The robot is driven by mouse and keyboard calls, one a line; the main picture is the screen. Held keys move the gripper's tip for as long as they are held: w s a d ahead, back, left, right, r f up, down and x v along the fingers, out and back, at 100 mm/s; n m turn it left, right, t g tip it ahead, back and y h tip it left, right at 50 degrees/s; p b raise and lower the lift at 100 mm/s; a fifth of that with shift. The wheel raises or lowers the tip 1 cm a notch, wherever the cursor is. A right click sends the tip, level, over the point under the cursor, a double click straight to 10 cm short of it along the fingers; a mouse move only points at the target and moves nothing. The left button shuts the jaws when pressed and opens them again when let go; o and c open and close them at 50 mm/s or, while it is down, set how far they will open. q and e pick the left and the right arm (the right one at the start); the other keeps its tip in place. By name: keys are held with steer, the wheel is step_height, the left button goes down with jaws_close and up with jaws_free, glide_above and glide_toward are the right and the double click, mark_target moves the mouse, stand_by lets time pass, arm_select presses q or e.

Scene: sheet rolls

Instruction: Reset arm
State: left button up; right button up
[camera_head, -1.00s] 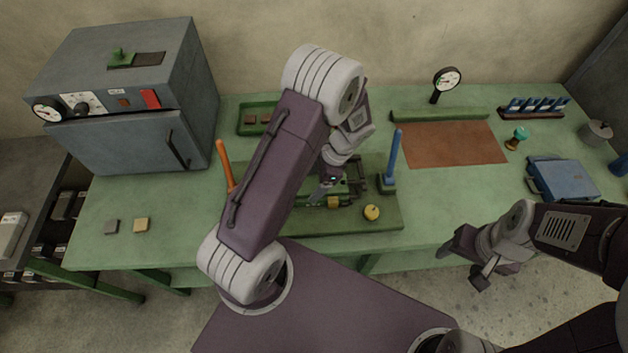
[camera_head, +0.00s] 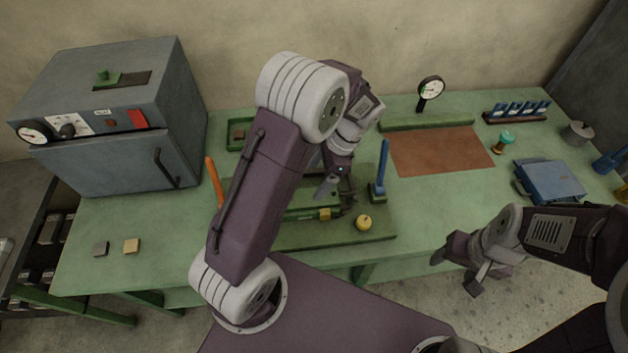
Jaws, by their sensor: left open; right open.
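My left arm reaches in over the middle of the green bench (camera_head: 445,205), bent at a high elbow. My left gripper (camera_head: 328,186) hangs over the green machine (camera_head: 325,213) at the bench's middle; its jaws are small and partly hidden by my own arm. I see nothing held in it, and cannot tell whether it touches the machine. My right gripper (camera_head: 456,272) is open and empty, in front of the bench's front edge, over the floor.
An orange lever (camera_head: 214,182) and a blue lever (camera_head: 382,165) stand beside the machine. A yellow knob (camera_head: 364,222) sits at its front right. A grey oven (camera_head: 115,120) stands left. A brown mat (camera_head: 440,150), dial gauge (camera_head: 430,90) and blue box (camera_head: 550,180) lie right.

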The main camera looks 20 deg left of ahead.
stand_by(0.7)
arm_select(q)
step_height(320, 180, up, 4)
steer(key=s+a+r+n+h, duration=0.1)
steer(key=s+a+n, duration=0.1)
steer(key=s, duration=0.1)
steer(key=s+d+f+n+t+h, duration=0.3)
steer(key=s+n, duration=0.4)
steer(key=n, duration=0.3)
steer(key=shift+s+d+f+t, duration=0.15)
steer(key=shift+s+f+t, duration=0.05)
steer(key=shift+f+t, duration=0.15)
steer(key=shift+s, duration=0.1)
stand_by(1.2)
